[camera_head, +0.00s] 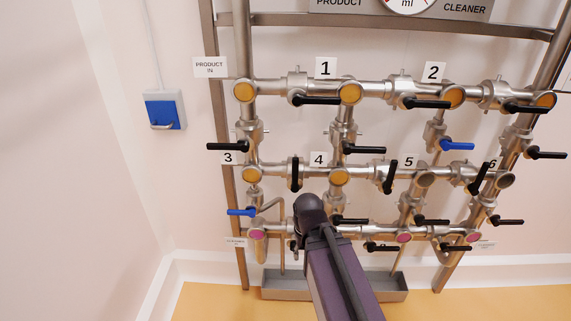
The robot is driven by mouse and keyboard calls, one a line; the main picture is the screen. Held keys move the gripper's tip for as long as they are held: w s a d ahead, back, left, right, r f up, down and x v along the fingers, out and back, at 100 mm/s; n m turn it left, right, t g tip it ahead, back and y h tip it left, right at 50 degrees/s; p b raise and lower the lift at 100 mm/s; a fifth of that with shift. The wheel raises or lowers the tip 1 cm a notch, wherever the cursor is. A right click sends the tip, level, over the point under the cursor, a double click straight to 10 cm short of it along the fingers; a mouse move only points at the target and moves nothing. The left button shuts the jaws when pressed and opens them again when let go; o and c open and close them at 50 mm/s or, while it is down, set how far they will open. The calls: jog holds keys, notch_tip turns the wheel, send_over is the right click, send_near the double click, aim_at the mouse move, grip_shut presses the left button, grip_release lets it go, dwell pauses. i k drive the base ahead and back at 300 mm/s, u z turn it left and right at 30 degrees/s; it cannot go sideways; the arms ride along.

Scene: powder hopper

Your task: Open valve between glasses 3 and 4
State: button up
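Sight glass 3 (252,175) and sight glass 4 (338,176) are round yellow windows on the middle horizontal pipe, under their number labels. The valve between them has a black lever handle (295,175). This handle stands upright, crosswise to the pipe. My dark purple arm rises from the bottom centre and ends in a rounded part below the middle pipe, right of and below the handle. No gripper fingers show, so I cannot see whether anything is held.
Other black levers sit close by, such as the one under label 1 (318,100) and the one above glass 4 (362,149). A blue lever (241,212) is at lower left. A grey trough (285,284) lies at the base. A blue wall box (164,110) hangs left.

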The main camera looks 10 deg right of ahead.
aim_at(294, 187)
jog(key=u, duration=0.15)
jog(key=k, duration=1.25)
jog(key=z, duration=0.5)
jog(key=i, duration=1)
